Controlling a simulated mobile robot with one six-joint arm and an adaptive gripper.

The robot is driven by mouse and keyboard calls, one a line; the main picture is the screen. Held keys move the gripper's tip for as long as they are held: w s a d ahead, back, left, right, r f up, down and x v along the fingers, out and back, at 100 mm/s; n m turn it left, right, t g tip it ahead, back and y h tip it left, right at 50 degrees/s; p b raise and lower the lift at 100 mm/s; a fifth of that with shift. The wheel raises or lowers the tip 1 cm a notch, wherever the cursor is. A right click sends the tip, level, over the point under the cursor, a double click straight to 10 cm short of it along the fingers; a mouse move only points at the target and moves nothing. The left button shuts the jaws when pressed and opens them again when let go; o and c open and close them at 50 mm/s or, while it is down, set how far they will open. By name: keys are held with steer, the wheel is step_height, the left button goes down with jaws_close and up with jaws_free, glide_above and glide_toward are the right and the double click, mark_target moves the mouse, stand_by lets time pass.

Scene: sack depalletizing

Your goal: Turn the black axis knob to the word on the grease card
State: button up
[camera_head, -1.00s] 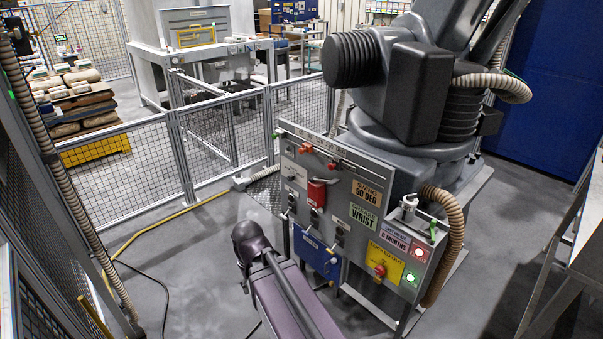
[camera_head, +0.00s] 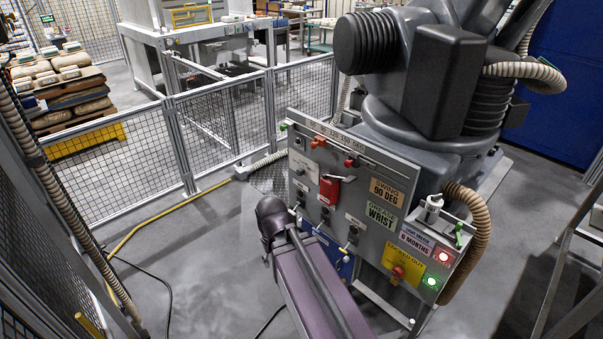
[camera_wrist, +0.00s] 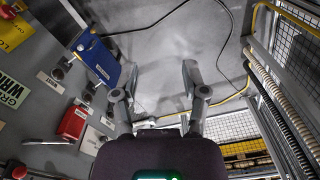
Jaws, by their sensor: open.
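The grey control panel (camera_head: 340,169) stands at the foot of the big grey robot. The grease card (camera_head: 381,215), pale green with the word WRIST, is at its middle right; it also shows at the left of the wrist view (camera_wrist: 12,91). Several small dark knobs or switches (camera_head: 353,233) sit low on the panel; I cannot tell which is the axis knob or read its setting. My gripper (camera_wrist: 158,74) is open and empty in the wrist view, its fingers pointing past the panel's side over bare floor. In the head view my purple arm reaches up before the panel; the fingers are hidden.
The panel also carries a red box (camera_head: 329,188), a SWING 90 DEG card (camera_head: 387,193), a yellow plate with a red knob (camera_head: 400,265) and a blue holder (camera_wrist: 98,61). Mesh fence (camera_head: 110,170) stands left. A yellow cable (camera_head: 150,222) crosses the open floor.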

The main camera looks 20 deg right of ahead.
steer(key=shift+a, duration=0.1)
steer(key=shift+o, duration=2.2)
steer(key=shift+w+f, duration=0.1)
steer(key=w+d+f+n+t+h+b, duration=0.1)
steer(key=w+d+f+n+h+b, duration=0.25)
steer(key=w+b, duration=0.35)
steer(key=w+d+f+n+h+b, duration=0.2)
steer(key=w+d+f+b, duration=0.3)
steer(key=w, duration=0.5)
steer(key=w+d+f+n+t+h+b, duration=0.1)
steer(key=w+d+f+n+h+b, duration=0.25)
steer(key=w+f+b, duration=0.35)
steer(key=w+d+f+n+t+h+b, duration=0.1)
steer(key=w+d+n+h+b, duration=0.1)
steer(key=w+b, duration=0.4)
steer(key=w+d+n+t+h+b, duration=0.2)
steer(key=w+n+b, duration=0.3)
steer(key=w, duration=0.8)
steer(key=w+d+f+n+t+h+b, duration=0.1)
steer(key=w+d+n+h+b, duration=0.1)
steer(key=w+b, duration=0.5)
steer(key=shift+w+d+f+n+h, duration=0.35)
steer(key=shift+w+n+h, duration=0.55)
steer(key=shift+w+n, duration=0.35)
